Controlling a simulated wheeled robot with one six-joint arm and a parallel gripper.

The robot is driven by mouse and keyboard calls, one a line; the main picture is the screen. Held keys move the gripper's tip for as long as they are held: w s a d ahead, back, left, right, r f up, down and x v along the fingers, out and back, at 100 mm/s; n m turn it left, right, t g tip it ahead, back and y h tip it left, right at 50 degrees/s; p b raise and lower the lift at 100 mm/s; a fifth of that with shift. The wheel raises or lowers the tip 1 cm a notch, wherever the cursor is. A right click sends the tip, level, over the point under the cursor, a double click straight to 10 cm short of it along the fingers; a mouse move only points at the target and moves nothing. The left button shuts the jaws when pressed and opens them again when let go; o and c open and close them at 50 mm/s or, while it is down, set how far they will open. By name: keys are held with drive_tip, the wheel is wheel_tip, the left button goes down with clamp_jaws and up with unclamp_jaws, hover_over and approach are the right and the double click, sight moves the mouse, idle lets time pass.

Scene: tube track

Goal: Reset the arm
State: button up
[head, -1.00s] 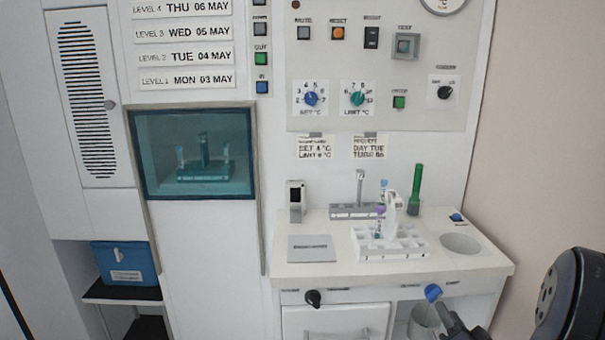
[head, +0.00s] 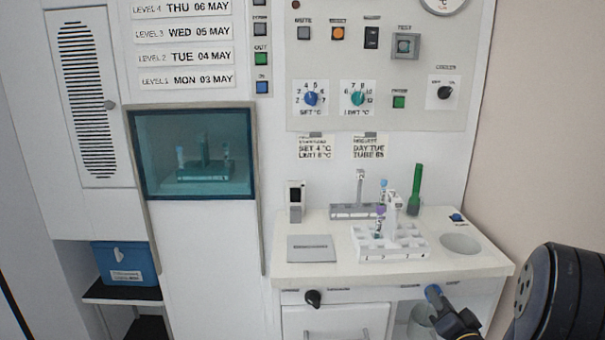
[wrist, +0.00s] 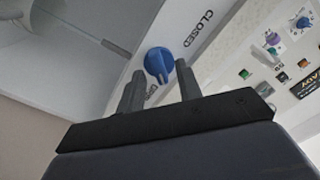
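My gripper (head: 446,311) is at the lower right of the head view, close to a blue knob (head: 433,292) on the front edge of the white bench. In the wrist view my gripper (wrist: 158,82) has its two dark fingers apart. The blue knob (wrist: 160,62) shows between and beyond the fingertips, on a white panel marked CLOSED. Nothing is held. I cannot tell whether a finger touches the knob.
The white bench (head: 300,270) carries a white rack (head: 405,252) with tubes, a green tube (head: 415,190), a grey stand (head: 352,211) and a round hole (head: 461,244). A black knob (head: 312,298) is on the bench front. A blue box (head: 125,263) sits at lower left.

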drive_tip(key=shift+s+a+n+p, duration=0.1)
drive_tip(key=shift+s+n+p, duration=0.3)
drive_tip(key=shift+n, duration=2.3)
drive_tip(key=shift+s+a+n+p, duration=0.15)
drive_tip(key=shift+s+n, duration=0.5)
drive_tip(key=shift+n, duration=2.05)
drive_tip(key=shift+s+n+p, duration=0.25)
drive_tip(key=shift+s+n, duration=0.3)
drive_tip(key=shift+n, duration=2.15)
drive_tip(key=shift+r, duration=0.1)
